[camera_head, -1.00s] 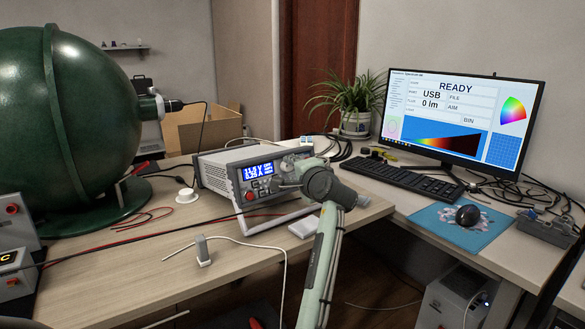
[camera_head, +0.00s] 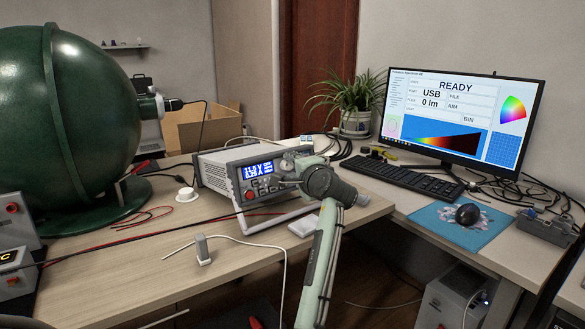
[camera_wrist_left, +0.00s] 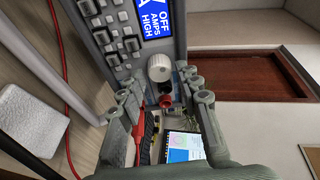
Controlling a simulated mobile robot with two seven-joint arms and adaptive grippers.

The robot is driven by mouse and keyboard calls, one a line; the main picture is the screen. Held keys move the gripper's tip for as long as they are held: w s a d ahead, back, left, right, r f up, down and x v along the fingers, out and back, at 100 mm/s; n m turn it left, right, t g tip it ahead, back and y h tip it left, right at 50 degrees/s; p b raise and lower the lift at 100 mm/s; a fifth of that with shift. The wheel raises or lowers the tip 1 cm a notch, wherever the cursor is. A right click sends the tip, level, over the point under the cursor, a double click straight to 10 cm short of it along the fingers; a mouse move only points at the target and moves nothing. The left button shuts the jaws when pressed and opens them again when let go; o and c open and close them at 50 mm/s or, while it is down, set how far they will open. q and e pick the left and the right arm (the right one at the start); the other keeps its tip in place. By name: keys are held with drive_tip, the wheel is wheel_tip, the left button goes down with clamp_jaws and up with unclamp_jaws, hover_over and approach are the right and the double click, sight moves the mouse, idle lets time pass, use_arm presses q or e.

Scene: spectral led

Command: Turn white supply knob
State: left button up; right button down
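The white supply knob (camera_wrist_left: 160,67) is a round pale knob on the dark front panel of the power supply, below the blue display in the left wrist view. My left gripper (camera_wrist_left: 163,95) has its two grey fingers spread, one on each side of the knob's area. No finger clearly touches the knob. My right gripper is not in view.
A red plug and lead (camera_wrist_left: 138,140) hang close to the fingers in the left wrist view. A large green sphere (camera_head: 80,110) stands at left. A monitor (camera_head: 460,115) and keyboard (camera_head: 403,176) are at right.

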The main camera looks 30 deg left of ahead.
use_arm(q)
drive_tip(key=v, duration=1.2)
idle(0.6)
